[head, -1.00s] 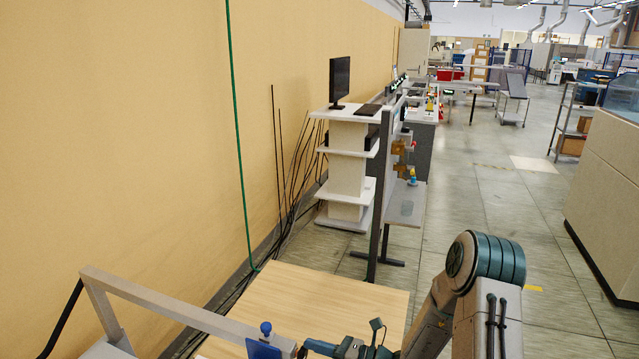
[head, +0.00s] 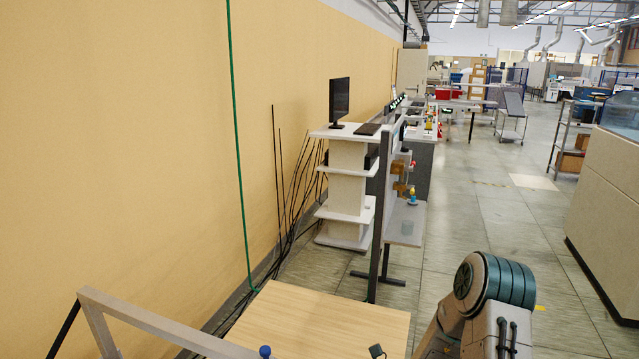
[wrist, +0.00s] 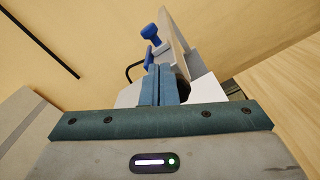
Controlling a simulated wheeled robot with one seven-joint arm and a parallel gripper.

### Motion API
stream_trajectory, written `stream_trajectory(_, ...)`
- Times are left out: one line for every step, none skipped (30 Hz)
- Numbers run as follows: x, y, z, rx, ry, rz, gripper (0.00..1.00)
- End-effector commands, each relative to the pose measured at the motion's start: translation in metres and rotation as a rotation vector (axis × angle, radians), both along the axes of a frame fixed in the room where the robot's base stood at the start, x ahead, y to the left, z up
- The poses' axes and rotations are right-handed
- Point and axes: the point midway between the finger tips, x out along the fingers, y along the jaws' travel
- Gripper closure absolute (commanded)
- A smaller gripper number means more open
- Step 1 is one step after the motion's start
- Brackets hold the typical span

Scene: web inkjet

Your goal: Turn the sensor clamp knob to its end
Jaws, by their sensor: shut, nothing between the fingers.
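The blue clamp knob (head: 265,351) shows only as a small round top at the bottom edge of the head view. In the wrist view the blue knob (wrist: 151,32) stands up beyond my fingertips, with a blue bracket partly hidden below it. My gripper (wrist: 160,78) has its two blue-grey fingers together, with nothing between them. The fingertips appear just below the knob and bracket in the picture; I cannot tell whether they touch. My gripper is out of the head view.
A grey frame bar (head: 150,318) runs beside the knob, and it also shows in the wrist view (wrist: 174,38). A wooden tabletop (head: 320,315) lies beside it, mostly bare. A white shelf unit (head: 343,190) and a grey rack (head: 380,215) stand farther back.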

Motion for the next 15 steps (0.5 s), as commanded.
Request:
stream_trajectory(-0.001, 0.000, -0.001, -0.003, 0.005, 0.003, 1.00)
stream_trajectory(-0.001, 0.000, 0.000, -0.003, 0.005, 0.003, 1.00)
stream_trajectory(-0.001, 0.000, 0.001, -0.003, 0.005, 0.003, 1.00)
stream_trajectory(-0.001, 0.000, 0.002, -0.003, 0.004, 0.003, 1.00)
stream_trajectory(-0.001, 0.000, 0.004, -0.003, 0.004, 0.003, 1.00)
stream_trajectory(-0.001, 0.000, 0.005, -0.003, 0.004, 0.003, 1.00)
stream_trajectory(-0.001, 0.000, 0.006, -0.003, 0.004, 0.003, 1.00)
stream_trajectory(0.000, 0.000, 0.007, -0.003, 0.004, 0.001, 1.00)
stream_trajectory(0.000, -0.001, 0.007, -0.003, 0.003, 0.001, 1.00)
stream_trajectory(-0.001, -0.002, 0.007, -0.003, 0.003, 0.001, 1.00)
stream_trajectory(-0.001, -0.004, 0.007, -0.003, 0.003, 0.000, 1.00)
stream_trajectory(-0.002, -0.008, 0.007, -0.003, 0.003, -0.001, 1.00)
stream_trajectory(-0.003, -0.011, 0.007, -0.003, 0.003, -0.002, 1.00)
stream_trajectory(-0.004, -0.014, 0.007, -0.003, 0.003, -0.002, 1.00)
stream_trajectory(-0.006, -0.019, 0.007, -0.003, 0.003, -0.002, 1.00)
